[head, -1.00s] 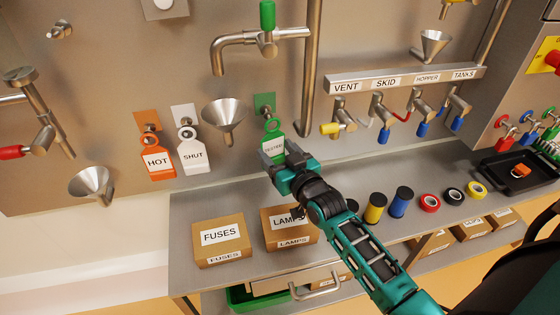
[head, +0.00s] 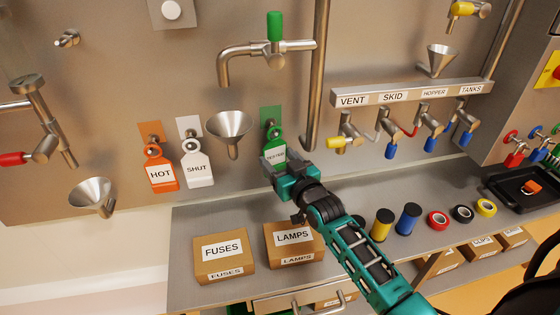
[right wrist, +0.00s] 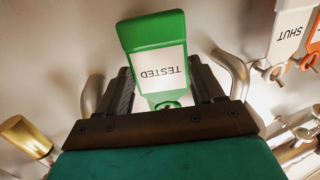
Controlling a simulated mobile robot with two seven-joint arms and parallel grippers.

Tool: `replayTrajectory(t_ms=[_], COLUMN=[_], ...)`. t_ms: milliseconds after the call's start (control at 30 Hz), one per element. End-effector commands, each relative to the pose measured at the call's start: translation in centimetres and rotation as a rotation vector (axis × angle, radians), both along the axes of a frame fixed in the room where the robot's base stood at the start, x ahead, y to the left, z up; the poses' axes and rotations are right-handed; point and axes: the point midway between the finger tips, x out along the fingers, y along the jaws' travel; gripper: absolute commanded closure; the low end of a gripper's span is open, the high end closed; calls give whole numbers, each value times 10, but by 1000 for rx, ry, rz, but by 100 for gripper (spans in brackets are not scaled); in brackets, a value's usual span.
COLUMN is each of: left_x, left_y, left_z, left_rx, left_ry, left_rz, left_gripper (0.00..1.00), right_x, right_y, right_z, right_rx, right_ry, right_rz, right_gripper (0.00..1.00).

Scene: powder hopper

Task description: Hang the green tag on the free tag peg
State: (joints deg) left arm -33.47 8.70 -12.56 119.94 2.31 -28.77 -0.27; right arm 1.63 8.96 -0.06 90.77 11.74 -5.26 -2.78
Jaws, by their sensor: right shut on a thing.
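The green tag (head: 276,154) has a white label reading TESTED and a ring at its top. My right gripper (head: 277,168) is shut on its lower part, and the tag hangs upright in front of the wall panel. In the right wrist view the tag (right wrist: 155,45) stands between the fingers (right wrist: 163,88), with its lettering upside down. Its ring lies just in front of the lower part of the green peg plate (head: 270,114). The peg there is mostly hidden, and I cannot tell whether the ring is around it. My left gripper is not in view.
An orange HOT tag (head: 160,174) and a white SHUT tag (head: 197,169) hang to the left. A steel funnel (head: 229,124) is close on the left, and a vertical pipe (head: 317,80) is on the right. FUSES (head: 223,258) and LAMPS (head: 292,247) boxes stand on the shelf below.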

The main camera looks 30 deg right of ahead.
Motion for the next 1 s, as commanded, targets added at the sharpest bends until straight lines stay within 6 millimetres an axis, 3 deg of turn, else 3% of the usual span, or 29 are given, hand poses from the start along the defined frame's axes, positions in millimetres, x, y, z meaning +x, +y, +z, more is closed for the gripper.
replayTrajectory(t_ms=[367,400,600,700,1000], left_x=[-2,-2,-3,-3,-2], left_y=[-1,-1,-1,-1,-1], left_z=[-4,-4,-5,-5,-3], left_rx=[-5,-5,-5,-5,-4], left_ry=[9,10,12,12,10], left_rz=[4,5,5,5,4], left_gripper=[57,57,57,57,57], right_x=[0,0,0,0,-3], right_y=[0,0,0,0,0], right_z=[0,0,0,0,0], right_rx=[0,0,0,0,0], right_ry=[-1,-1,0,0,1], right_rz=[0,0,0,0,0], right_gripper=[62,31,12,3,3])
